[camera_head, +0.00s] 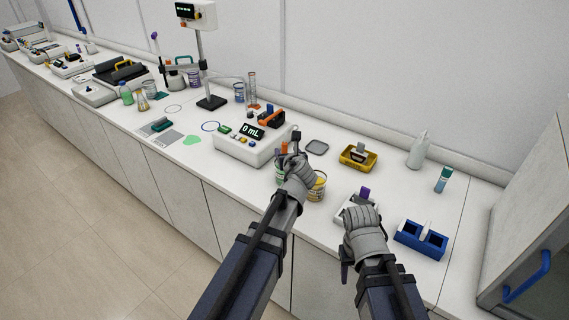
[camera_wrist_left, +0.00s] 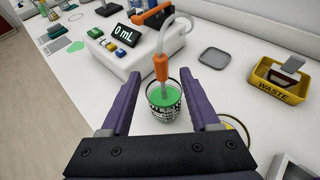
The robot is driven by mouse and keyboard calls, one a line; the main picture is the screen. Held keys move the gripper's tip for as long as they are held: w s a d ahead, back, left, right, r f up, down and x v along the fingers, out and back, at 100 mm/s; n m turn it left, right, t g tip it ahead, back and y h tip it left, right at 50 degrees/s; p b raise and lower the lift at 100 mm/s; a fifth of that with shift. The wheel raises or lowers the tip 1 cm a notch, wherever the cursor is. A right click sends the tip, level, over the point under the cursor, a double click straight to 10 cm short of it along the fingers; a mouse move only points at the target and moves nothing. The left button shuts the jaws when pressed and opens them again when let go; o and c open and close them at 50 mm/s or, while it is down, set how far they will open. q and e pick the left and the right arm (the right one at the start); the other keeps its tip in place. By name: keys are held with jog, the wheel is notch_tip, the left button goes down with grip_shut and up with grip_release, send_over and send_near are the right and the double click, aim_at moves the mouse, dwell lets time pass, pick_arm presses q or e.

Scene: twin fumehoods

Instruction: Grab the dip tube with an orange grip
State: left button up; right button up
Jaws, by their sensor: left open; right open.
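The dip tube's orange grip (camera_wrist_left: 161,67) stands upright in a glass beaker of green liquid (camera_wrist_left: 165,103). A clear hose (camera_wrist_left: 176,20) arches up from it. In the head view the orange grip (camera_head: 284,148) shows just behind my left gripper (camera_head: 292,150), which partly covers the beaker. My left gripper also shows in the left wrist view (camera_wrist_left: 156,80), open, with its two fingers on either side of the grip's line and apart from it. My right gripper (camera_head: 356,212) is open at the front right, near a white holder with a purple-topped item (camera_head: 364,192).
A white pump box with a "0 mL" display (camera_head: 250,148) stands left of the beaker. A yellow waste bin (camera_head: 358,158), grey tray (camera_head: 317,147) and blue rack (camera_head: 420,240) lie further right.

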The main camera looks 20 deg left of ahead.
aim_at(285, 149)
pick_arm(q)
jog(key=shift+f+b+x, duration=0.2)
jog(key=shift+b+x, duration=0.95)
jog(key=shift+x, duration=1.95)
jog(key=shift+s+d+r, duration=0.1)
jog(key=shift+c, duration=0.4)
grip_shut()
